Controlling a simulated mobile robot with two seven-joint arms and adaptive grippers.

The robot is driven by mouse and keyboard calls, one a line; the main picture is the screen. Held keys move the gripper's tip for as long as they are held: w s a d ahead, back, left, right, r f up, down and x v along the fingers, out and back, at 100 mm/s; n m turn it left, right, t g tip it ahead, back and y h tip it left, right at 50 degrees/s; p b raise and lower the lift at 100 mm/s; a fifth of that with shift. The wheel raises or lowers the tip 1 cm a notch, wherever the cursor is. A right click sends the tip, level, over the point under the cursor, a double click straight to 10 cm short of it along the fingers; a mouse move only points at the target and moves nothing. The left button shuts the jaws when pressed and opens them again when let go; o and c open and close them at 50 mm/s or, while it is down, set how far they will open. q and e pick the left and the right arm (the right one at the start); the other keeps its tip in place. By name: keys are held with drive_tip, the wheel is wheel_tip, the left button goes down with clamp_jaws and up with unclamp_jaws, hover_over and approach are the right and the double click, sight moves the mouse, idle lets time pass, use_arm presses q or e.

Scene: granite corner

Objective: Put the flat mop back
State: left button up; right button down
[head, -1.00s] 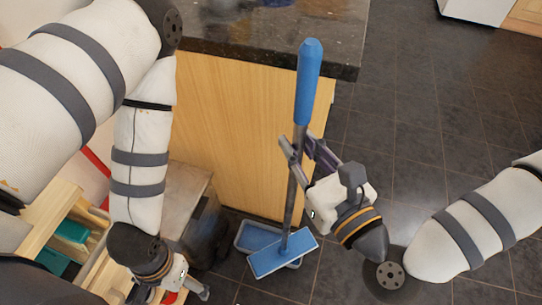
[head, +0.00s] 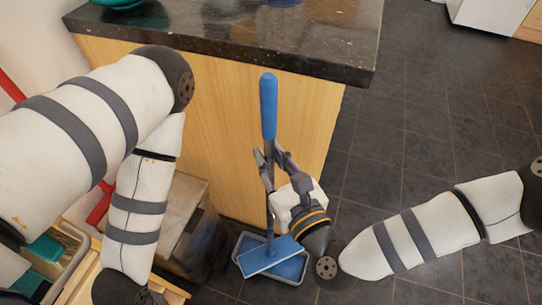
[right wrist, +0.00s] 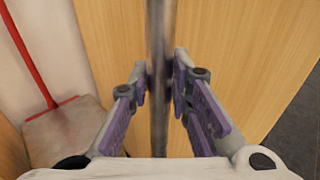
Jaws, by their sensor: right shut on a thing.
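The flat mop (head: 269,108) has a blue grip, a grey metal pole and a flat blue head. It stands nearly upright in front of the wooden cabinet. My right gripper (head: 267,168) is shut on its pole below the blue grip. The pole also runs through the middle of the right wrist view (right wrist: 160,75), between the fingers (right wrist: 160,88). The mop head (head: 270,256) is over a blue tray (head: 296,272) on the floor. I cannot tell whether the head touches the tray's bottom. My left arm is at the left; its gripper is out of the frame.
A wooden cabinet (head: 210,125) with a dark granite top (head: 220,38) stands right behind the mop. A grey bin (head: 185,210) stands left of the tray. A red-handled dustpan (right wrist: 65,130) leans by the wall.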

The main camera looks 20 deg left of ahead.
use_arm(q)
drive_tip(key=shift+s, duration=0.1)
use_arm(e)
drive_tip(key=shift+f, duration=0.75)
use_arm(q)
drive_tip(key=shift+f, duration=0.1)
use_arm(e)
drive_tip(key=c, duration=1.5)
unclamp_jaws()
drive_tip(key=shift+f, duration=0.1)
drive_tip(key=shift+r, duration=0.6)
use_arm(q)
drive_tip(key=shift+w+r+t+p, duration=0.3)
drive_tip(key=shift+w+r+p, duration=0.45)
drive_tip(key=shift+w+r, duration=0.15)
use_arm(e)
drive_tip(key=v, duration=1.2)
